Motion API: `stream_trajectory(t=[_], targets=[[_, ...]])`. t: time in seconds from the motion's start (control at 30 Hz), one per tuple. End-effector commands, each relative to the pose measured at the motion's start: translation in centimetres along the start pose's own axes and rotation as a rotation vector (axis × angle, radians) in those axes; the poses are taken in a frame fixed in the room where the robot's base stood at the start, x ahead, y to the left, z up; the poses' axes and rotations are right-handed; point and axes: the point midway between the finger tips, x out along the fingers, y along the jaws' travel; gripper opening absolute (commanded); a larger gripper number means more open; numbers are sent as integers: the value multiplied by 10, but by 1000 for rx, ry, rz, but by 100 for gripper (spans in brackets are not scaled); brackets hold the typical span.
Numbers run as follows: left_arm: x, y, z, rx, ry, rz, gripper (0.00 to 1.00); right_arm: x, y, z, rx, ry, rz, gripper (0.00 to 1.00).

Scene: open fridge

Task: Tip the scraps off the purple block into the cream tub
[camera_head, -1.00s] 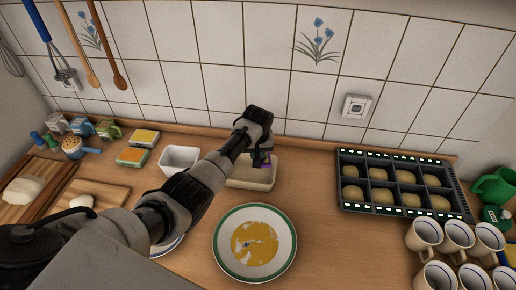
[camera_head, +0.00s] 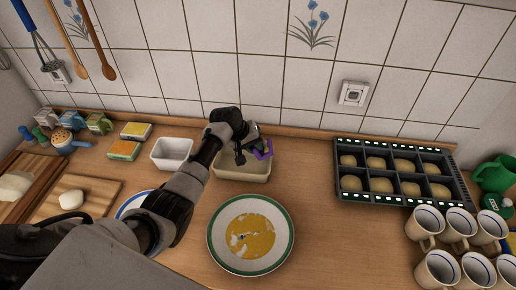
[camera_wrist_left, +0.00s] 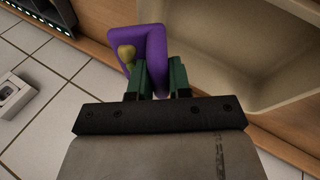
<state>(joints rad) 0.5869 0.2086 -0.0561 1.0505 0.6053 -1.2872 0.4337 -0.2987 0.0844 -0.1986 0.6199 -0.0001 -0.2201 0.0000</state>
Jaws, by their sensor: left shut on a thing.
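My left gripper (camera_head: 252,148) is shut on the purple block (camera_head: 264,151), above the back right part of the cream tub (camera_head: 243,174). In the left wrist view the green fingers (camera_wrist_left: 160,80) hold the purple block (camera_wrist_left: 151,38), which looks bent and tilted. A yellow-green scrap (camera_wrist_left: 127,54) shows at the block's edge, and I cannot tell whether it is loose. The tub's pale inside (camera_wrist_left: 245,55) lies beside the block in that view. Part of the tub's inside is hidden by the gripper in the head view. My right gripper is not in view.
A white tub (camera_head: 171,153) stands just left of the cream tub. A green-rimmed plate (camera_head: 251,266) with yellow contents is in front. A dark tray of buns (camera_head: 347,197) and several mugs (camera_head: 424,222) are at the right. The tiled wall (camera_head: 200,75) is close behind.

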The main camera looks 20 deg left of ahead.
Motion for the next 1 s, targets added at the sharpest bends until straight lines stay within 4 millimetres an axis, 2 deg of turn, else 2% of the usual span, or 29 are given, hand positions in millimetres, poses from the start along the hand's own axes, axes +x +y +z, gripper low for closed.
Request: stream_trajectory(t=[0.13, 0.47, 0.73, 1.0], targets=[[3, -4, 2, -21, 1, 126, 0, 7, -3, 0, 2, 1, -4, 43], [1, -2, 1, -21, 1, 138, 0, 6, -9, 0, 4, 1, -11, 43], [9, -6, 2, -47, 2, 298, 0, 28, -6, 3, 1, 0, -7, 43], [5, -4, 1, -52, 2, 347, 0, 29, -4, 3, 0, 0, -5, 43]])
